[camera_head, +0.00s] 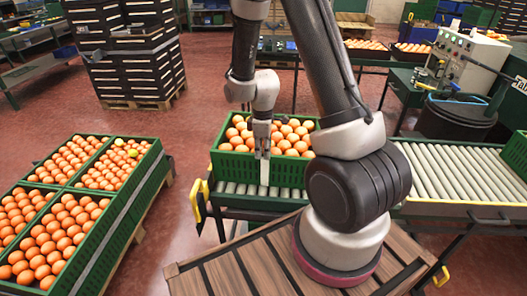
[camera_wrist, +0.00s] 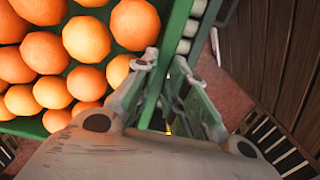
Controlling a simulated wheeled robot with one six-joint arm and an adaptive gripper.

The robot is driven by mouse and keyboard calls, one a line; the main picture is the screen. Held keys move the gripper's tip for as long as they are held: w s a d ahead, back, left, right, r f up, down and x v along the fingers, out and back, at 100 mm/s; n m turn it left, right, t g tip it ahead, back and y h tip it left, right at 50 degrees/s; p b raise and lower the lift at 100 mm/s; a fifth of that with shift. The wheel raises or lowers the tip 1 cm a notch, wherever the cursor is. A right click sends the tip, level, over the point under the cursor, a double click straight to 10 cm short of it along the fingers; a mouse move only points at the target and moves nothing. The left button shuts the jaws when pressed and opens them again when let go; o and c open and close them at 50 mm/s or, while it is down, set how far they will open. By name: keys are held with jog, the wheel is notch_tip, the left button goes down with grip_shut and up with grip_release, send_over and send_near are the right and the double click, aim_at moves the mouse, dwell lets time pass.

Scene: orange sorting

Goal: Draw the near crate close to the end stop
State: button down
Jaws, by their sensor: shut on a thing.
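The near crate (camera_head: 232,168) is green, full of oranges, and sits upright on the left part of the roller conveyor. My gripper (camera_head: 263,168) points down at its front wall. In the wrist view my gripper (camera_wrist: 165,66) has one finger on each side of the green crate wall (camera_wrist: 178,22) and is shut on it. Oranges lie just left of the fingers there. The fingers and my arm hide part of the crate's front and right side. I cannot clearly make out which part is the end stop.
Bare rollers (camera_head: 450,170) run to the right of my arm. A yellow bracket (camera_head: 197,205) is at the conveyor's left end. Green crates of oranges (camera_head: 128,210) stand low at left. A dark crate stack (camera_head: 130,55) stands behind on a pallet. A slatted wooden surface (camera_head: 225,272) is in front.

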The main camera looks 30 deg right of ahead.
jog(key=c, duration=1.4)
grip_release()
jog(key=shift+o, duration=0.2)
notch_tip(320, 180, up, 12)
jog(key=s+d+r+m+t, duration=0.2)
jog(key=s+r+m+t, duration=0.2)
jog(key=s+r+m, duration=0.6)
jog(key=s+r, duration=0.9)
jog(key=s, duration=0.2)
jog(key=shift+m, duration=0.4)
